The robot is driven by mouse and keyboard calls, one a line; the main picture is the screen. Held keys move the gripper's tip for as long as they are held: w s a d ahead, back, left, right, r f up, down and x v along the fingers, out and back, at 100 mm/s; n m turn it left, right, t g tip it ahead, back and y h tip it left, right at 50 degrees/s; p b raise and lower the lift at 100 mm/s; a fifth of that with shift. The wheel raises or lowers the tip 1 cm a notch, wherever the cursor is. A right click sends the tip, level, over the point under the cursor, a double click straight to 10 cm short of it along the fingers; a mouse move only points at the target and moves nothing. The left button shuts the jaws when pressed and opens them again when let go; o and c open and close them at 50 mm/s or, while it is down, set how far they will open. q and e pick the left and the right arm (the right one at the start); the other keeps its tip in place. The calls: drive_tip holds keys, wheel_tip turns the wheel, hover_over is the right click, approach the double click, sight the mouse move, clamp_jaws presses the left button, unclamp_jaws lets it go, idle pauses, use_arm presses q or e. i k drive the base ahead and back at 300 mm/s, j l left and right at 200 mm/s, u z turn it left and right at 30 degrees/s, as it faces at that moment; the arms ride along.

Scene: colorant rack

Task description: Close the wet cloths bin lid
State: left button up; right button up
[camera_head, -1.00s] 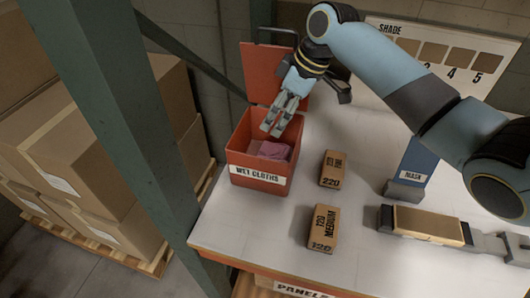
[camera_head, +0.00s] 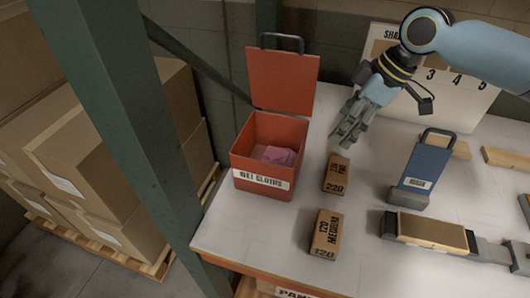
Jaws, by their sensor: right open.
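The wet cloths bin (camera_head: 258,184) is a red open box with a white label at the left of the white table. Its red lid (camera_head: 283,82) stands upright at the back, with a dark handle (camera_head: 282,38) on its top edge. Pink cloth (camera_head: 276,155) lies inside the bin. My right gripper (camera_head: 343,138) is open and empty, pointing down to the right of the bin, above and behind a small brown block. It is apart from the bin and lid. My left gripper is not in view.
Two brown grit blocks (camera_head: 337,174) (camera_head: 326,234) stand right of the bin. A shade board (camera_head: 470,75) stands behind. A green post (camera_head: 120,120) rises at left.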

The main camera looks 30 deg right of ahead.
sight(283, 81)
drive_tip(key=k+j, duration=0.45)
drive_tip(key=j, duration=0.25)
drive_tip(key=k+j, duration=0.25)
drive_tip(key=j, duration=0.1)
